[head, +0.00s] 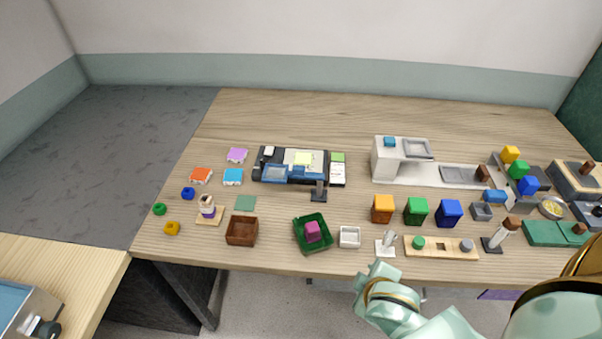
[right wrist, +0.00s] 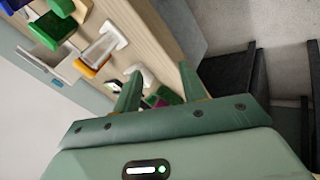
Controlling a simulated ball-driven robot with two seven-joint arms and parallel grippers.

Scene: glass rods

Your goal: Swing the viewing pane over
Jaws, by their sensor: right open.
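A dark flat device (head: 259,165) lies near the middle of the table in the head view. A blue-framed pane (head: 275,173) lies at its front left and looks like the viewing pane; I cannot make out its hinge. A pale sheet (head: 302,158) and a small dark stand (head: 319,190) are beside it. My right gripper (head: 377,270) is at the table's front edge, well apart from the device. In the right wrist view my right gripper (right wrist: 157,88) is open, with nothing clearly held between its fingers. My left gripper is not in view.
Orange, green and blue bins (head: 449,212) and a white machine (head: 385,158) stand to the right. The back of the table is clear.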

